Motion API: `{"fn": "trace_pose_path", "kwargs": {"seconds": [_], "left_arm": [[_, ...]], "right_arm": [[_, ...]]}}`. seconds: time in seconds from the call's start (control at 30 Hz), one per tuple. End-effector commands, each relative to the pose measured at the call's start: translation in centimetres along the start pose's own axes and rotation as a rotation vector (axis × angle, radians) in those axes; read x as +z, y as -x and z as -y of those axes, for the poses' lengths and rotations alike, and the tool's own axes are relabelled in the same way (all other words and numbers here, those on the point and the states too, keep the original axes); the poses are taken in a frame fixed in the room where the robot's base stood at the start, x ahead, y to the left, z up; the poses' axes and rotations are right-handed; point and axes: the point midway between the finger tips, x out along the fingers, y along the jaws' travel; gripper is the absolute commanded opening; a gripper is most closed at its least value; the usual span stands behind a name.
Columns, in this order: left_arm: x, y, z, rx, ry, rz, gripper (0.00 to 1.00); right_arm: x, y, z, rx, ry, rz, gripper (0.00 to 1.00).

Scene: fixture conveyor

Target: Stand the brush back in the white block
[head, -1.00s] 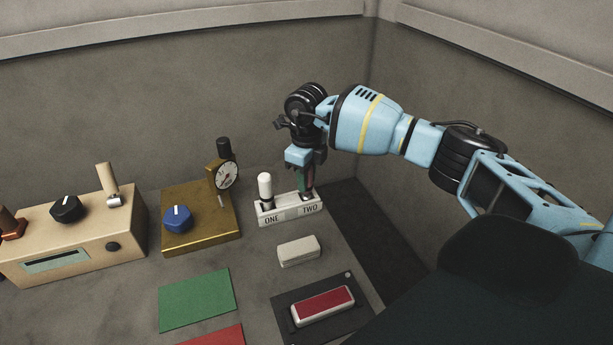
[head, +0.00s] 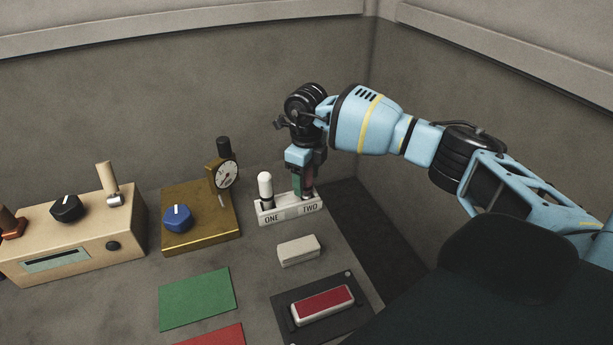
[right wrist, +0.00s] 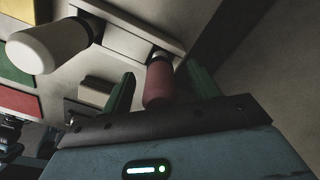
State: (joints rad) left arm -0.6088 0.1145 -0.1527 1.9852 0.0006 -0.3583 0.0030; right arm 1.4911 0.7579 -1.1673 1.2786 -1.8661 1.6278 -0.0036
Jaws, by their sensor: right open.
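The white block (head: 290,213), marked ONE and TWO, stands on the bench. A brush with a dark red handle (head: 309,179) stands upright at TWO. A white-handled piece (head: 265,186) stands at ONE. My right gripper (head: 304,187) points down over TWO, its green fingers open on either side of the red handle. The right wrist view shows the red handle (right wrist: 158,84) between the two spread fingers, with a gap on each side. The brush's lower end is hidden in the block. My left gripper is not in view.
A pale small block (head: 298,251) and a red-topped eraser (head: 323,305) on a dark mat lie in front. A brass dial stand (head: 200,225) and a beige knob box (head: 75,245) stand to the left. A green sheet (head: 197,299) lies flat. Walls close off the back and right.

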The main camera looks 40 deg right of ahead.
Motion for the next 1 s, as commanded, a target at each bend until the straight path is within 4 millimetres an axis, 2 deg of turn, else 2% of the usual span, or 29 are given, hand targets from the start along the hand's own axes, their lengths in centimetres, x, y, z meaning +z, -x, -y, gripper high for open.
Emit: {"fn": "trace_pose_path", "kwargs": {"seconds": [0.27,0.7,0.83,1.0], "left_arm": [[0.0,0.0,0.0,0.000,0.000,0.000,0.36],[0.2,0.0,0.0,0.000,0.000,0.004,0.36],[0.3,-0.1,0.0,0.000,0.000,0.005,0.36],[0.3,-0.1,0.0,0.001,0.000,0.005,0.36]], "right_arm": [[0.0,0.4,0.0,0.000,0.000,0.000,0.61],[0.1,6.6,0.0,-0.001,0.000,0.002,0.61],[0.0,7.6,0.0,-0.001,0.000,0.000,0.61],[0.0,7.8,0.0,0.000,0.000,0.000,0.61]]}}
